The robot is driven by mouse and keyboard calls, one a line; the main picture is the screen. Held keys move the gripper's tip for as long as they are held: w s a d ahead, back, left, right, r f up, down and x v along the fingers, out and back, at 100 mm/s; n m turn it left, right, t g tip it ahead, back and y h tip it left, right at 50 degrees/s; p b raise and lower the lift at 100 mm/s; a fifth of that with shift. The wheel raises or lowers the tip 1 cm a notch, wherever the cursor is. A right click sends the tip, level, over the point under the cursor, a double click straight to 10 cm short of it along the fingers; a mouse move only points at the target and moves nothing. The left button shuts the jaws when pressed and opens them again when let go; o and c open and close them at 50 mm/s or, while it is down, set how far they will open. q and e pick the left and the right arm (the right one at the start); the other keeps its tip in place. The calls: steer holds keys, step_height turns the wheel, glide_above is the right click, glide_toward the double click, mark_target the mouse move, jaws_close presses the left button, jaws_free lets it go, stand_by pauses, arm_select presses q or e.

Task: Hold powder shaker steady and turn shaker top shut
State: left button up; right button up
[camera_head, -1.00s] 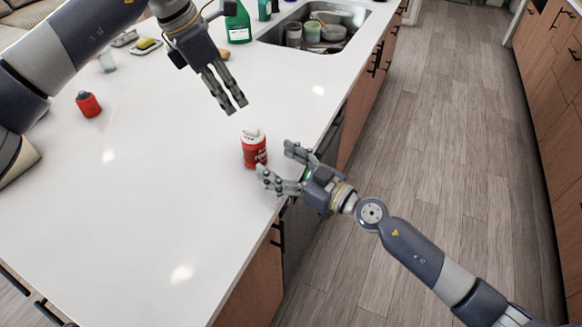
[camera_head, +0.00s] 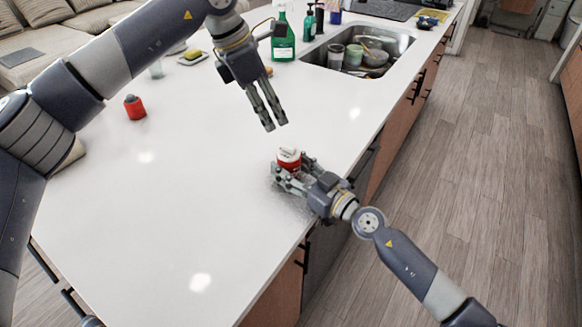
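The powder shaker (camera_head: 288,160) is a small red container with a white top, standing upright on the white counter near its right edge. My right gripper (camera_head: 289,164) reaches in from the right with its fingers around the shaker, one in front and one behind to its right. The fingers hide its lower part, and I cannot tell whether they press on it. My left gripper (camera_head: 276,125) hangs above and behind the shaker, pointing down. Its two fingers are apart by a narrow gap, with nothing between them, and it does not touch the white top.
A second red container (camera_head: 135,107) stands at the left of the counter (camera_head: 160,210). A green bottle (camera_head: 283,37) and a sink (camera_head: 393,42) with dishes are at the back. A sponge dish (camera_head: 193,57) lies at the back left. The middle of the counter is clear.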

mark_target(288, 146)
arm_select(q)
steer(key=o, duration=0.4)
steer(key=d+f+n, duration=0.1)
steer(key=f+n, duration=0.1)
steer(key=f, duration=0.1)
steer(key=d+f+n+t+y, duration=0.1)
steer(key=f+n, duration=0.2)
steer(key=w+d+f+n+t, duration=0.1)
steer(key=f+n, duration=0.2)
steer(key=shift+d, duration=0.25)
stand_by(0.4)
steer(key=shift+s+f, duration=0.1)
steer(key=c, duration=1.1)
